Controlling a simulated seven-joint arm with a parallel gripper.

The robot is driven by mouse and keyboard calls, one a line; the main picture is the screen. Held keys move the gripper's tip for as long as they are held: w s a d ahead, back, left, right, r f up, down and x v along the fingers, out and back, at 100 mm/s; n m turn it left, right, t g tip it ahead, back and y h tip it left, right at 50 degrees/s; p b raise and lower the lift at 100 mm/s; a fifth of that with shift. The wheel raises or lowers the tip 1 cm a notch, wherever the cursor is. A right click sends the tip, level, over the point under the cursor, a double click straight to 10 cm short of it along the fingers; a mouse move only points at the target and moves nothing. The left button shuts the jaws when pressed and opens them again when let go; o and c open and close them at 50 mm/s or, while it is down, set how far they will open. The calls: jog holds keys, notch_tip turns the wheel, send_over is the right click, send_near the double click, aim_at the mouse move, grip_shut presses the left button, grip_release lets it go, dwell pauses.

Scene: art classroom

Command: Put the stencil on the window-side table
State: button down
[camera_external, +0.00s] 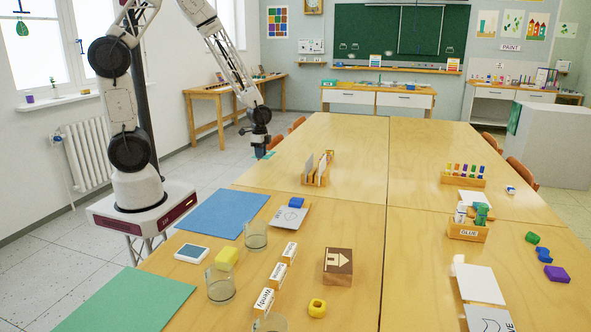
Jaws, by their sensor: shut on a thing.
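My gripper (260,150) is at the far left edge of the large middle table (350,135), pointing down. It is shut on a thin teal piece, which I take to be the stencil (269,155). The piece is small in view and partly hidden by the fingers, so its cut-outs do not show. The window-side table (205,94) is a wooden table along the left wall, beyond and to the left of my gripper, apart from it. Several small things lie toward its far end.
A wooden holder with upright cards (318,170) stands right of my gripper. A blue sheet (222,214), glass jars (255,236) and a stamp block (338,266) lie nearer. Chairs (275,142) stand along the table's left edge. Floor separates the two tables.

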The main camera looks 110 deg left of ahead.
send_over(292, 163)
jog(key=shift+w+d+f, duration=0.1)
jog(key=shift+d+f, duration=0.15)
jog(key=shift+f, duration=0.45)
jog(key=shift+f, duration=1.8)
jog(key=shift+f, duration=0.15)
jog(key=c, duration=1)
grip_release()
jog(key=shift+r, duration=0.2)
notch_tip(292, 163, up, 12)
jog(key=shift+d, duration=0.1)
